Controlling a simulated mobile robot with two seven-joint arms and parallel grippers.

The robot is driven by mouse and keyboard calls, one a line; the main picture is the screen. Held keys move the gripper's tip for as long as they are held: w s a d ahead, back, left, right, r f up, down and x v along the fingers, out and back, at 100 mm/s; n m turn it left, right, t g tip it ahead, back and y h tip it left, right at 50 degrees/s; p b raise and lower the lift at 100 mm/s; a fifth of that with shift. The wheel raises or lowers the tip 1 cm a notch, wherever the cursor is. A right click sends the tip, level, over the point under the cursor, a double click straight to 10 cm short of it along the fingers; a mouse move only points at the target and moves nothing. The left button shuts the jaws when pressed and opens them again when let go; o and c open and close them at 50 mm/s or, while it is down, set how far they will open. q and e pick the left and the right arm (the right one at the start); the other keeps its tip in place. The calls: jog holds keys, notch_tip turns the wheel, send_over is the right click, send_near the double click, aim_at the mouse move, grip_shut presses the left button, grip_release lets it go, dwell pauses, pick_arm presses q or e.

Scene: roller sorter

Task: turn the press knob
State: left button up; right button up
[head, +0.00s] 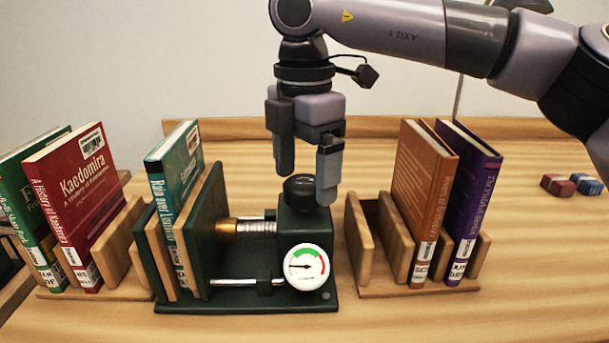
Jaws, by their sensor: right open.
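The press (305,230) is a dark green device on a flat base in the middle of the table. Its black knob (300,188) sits on top of the block at its right end. A round dial (307,267) on the front has a green and a red arc, with its needle pointing left. A teal book (175,165) stands between wooden boards and the green plate of the press. My right gripper (305,172) is open, fingers down, right over the knob, with a fingertip at the knob's right side. I cannot tell if it touches. My left gripper is not in view.
A wooden rack (125,270) with a red book (75,195) and a green book stands at the left. Another rack (375,285) with an orange book (425,190) and a purple book (472,195) is at the right. Small red and blue objects lie at the far right.

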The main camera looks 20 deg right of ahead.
aim_at(305, 181)
notch_tip(305, 181, up, 6)
jog(key=shift+f+p, duration=0.1)
jog(key=shift+p, duration=0.25)
